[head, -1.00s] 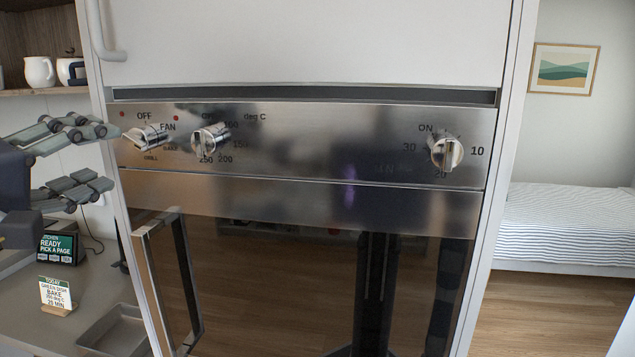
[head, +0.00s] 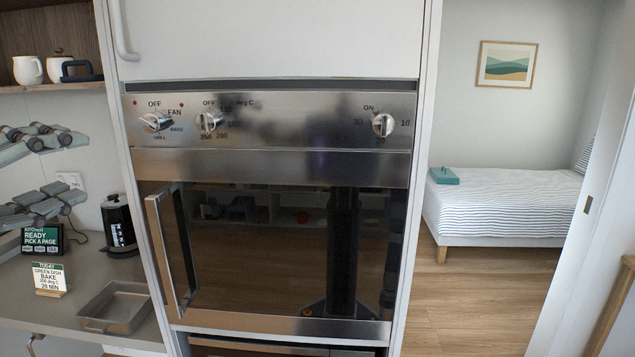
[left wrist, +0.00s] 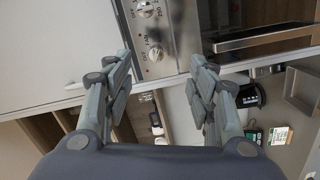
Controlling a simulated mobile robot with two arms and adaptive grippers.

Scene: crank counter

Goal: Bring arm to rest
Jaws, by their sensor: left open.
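My left gripper (head: 45,175) is open and empty at the left edge of the head view, in front of the counter and left of the oven (head: 270,240). In the left wrist view its two fingers (left wrist: 165,100) are spread apart with nothing between them. The oven's panel carries a mode knob (head: 155,122), a temperature knob (head: 210,122) and a timer knob (head: 383,124). The gripper is apart from these knobs. The oven door is shut, with a vertical-looking handle (head: 160,250) at its left. My right gripper is in neither view.
A shelf (head: 60,88) holds white pots. A bed (head: 500,205) stands beyond open wooden floor at the right.

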